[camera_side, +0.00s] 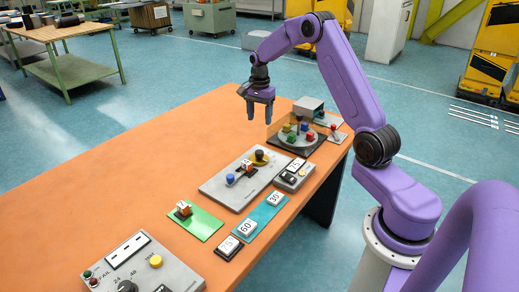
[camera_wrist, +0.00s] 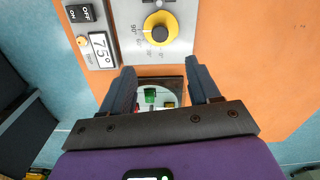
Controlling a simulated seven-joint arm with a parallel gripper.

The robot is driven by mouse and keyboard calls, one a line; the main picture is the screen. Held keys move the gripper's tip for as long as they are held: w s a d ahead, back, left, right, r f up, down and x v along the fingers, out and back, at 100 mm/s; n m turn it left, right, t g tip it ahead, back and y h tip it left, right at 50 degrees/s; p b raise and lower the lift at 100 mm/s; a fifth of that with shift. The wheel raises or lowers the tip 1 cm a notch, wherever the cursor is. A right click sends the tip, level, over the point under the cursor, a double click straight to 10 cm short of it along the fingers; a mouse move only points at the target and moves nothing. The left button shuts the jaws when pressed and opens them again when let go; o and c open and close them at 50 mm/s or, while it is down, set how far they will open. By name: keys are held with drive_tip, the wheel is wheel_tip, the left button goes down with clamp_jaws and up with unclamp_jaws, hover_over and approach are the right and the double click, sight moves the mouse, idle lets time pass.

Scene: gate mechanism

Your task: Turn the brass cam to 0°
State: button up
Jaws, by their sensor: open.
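The brass cam (camera_wrist: 160,28) is a yellow disc with a black round knob in its middle, set on a grey plate. In the wrist view a degree scale runs along its left side, with 90° legible; I cannot read its setting surely. In the side view the cam (camera_side: 260,157) sits at the plate's far end. A small display (camera_wrist: 102,50) beside it reads 75°. My gripper (camera_side: 260,112) is open and empty, pointing down above the table, apart from the cam. In the wrist view its two fingers (camera_wrist: 160,75) are spread, below the cam in the picture.
A round platform (camera_side: 296,137) with coloured blocks stands beyond the cam, partly between my fingers in the wrist view. The plate (camera_side: 222,190) also carries a blue knob. Number tiles (camera_side: 246,228), a green card (camera_side: 203,222) and a dial panel (camera_side: 140,268) lie nearer. The table's left side is clear.

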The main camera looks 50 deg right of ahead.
sight(260, 151)
wheel_tip(260, 151, down, 14)
drive_tip(key=shift+f, duration=0.1)
idle(0.4)
drive_tip(key=c, duration=1)
